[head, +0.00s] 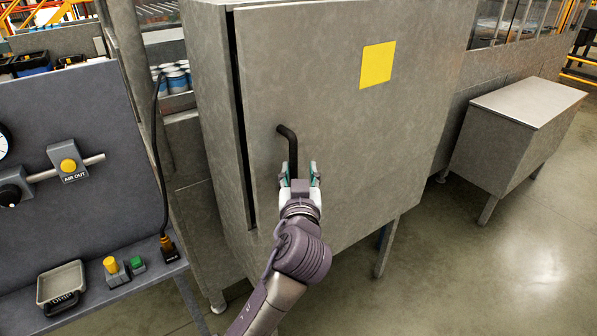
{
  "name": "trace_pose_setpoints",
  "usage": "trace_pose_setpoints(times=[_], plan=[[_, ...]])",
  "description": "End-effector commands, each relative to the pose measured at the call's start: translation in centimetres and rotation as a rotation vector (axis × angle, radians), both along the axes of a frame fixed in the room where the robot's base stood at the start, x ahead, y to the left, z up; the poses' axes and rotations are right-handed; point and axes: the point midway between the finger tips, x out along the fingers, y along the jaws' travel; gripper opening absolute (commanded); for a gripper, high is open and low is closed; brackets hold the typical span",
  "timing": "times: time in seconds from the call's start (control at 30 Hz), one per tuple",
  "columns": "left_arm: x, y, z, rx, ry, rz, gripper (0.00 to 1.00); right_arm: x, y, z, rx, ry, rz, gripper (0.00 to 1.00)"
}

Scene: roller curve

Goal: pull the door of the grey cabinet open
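The grey cabinet (208,60) stands in the middle of the head view. Its door (345,140) has a yellow square on it and a dark bent bar handle (292,150) near its left edge. A narrow dark gap runs down the door's left edge, so the door looks slightly ajar. The handle's lower end is hidden by the gripper. My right gripper is not in view.
A grey panel bench (75,220) with a gauge, knobs and a small tray (61,288) stands close on the left. A cable hangs beside it. A low grey box on legs (515,130) stands at the right. The floor (480,260) right of the cabinet is clear.

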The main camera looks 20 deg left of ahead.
Motion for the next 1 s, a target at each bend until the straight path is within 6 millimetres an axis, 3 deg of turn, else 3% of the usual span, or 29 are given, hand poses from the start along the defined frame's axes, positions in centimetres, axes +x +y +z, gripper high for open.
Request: trace_pose_setpoints(times=[0.27,1.0], plan=[[-0.2,-0.2,0.0,-0.001,0.0,-0.002,0.43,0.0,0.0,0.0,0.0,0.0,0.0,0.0],[-5.0,-2.1,-0.1,-0.002,0.002,-0.002,0.43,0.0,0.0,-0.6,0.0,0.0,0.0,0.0]])
